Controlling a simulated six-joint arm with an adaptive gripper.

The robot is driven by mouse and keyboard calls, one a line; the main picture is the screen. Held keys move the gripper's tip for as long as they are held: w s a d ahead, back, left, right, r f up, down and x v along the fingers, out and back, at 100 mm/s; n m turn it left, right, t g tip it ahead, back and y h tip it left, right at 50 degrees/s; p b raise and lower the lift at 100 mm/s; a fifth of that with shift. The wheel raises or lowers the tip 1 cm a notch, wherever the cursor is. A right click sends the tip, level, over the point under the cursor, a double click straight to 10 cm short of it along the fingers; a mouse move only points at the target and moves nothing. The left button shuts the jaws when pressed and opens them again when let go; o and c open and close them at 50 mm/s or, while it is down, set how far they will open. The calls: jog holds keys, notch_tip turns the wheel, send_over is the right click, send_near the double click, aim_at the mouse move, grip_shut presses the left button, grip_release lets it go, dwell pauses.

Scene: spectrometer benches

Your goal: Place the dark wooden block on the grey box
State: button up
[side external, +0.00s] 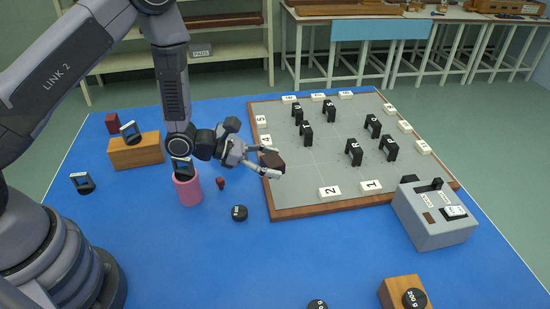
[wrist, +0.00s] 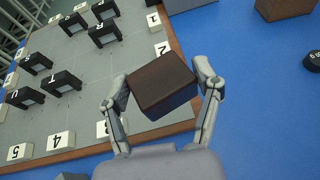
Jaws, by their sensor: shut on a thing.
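The dark wooden block (side external: 271,160) is held between the fingertips of my gripper (side external: 262,164), above the front left edge of the grey board. In the wrist view the block (wrist: 162,84) sits tilted between the two fingers of my gripper (wrist: 165,88), one finger on each side. The grey box (side external: 436,219) stands at the right of the blue table, beside the board's front right corner. It has dark slots, small white labels and a small brown patch on its sloping top. A grey corner at the top of the wrist view (wrist: 190,5) may be this box.
The wood-rimmed grey board (side external: 330,170) carries several black arch pieces and white number tiles. A pink cylinder (side external: 187,188) stands left of my gripper. A black weight (side external: 239,213) lies nearby. A wooden block with a weight (side external: 397,291) is at the front. Blue table between is clear.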

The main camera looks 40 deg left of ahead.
jog(key=w+a+n+t+y, duration=0.1)
jog(key=w+a+n+y, duration=0.15)
jog(key=a, duration=0.45)
jog(key=w+a+n+t+y, duration=0.1)
jog(key=w+a+t, duration=0.1)
jog(key=w+a, duration=0.35)
jog(key=n+y, duration=0.2)
send_over(222, 131)
jog(key=s+d, duration=0.3)
jog(key=f, duration=0.2)
jog(key=shift+w+a+f+t, duration=0.1)
jog(key=shift+w+f+t, duration=0.2)
jog(key=shift+t, duration=0.1)
jog(key=shift+f, duration=2.1)
jog(key=shift+f, duration=0.2)
jog(key=o, duration=1.1)
jog(key=shift+c, duration=0.2)
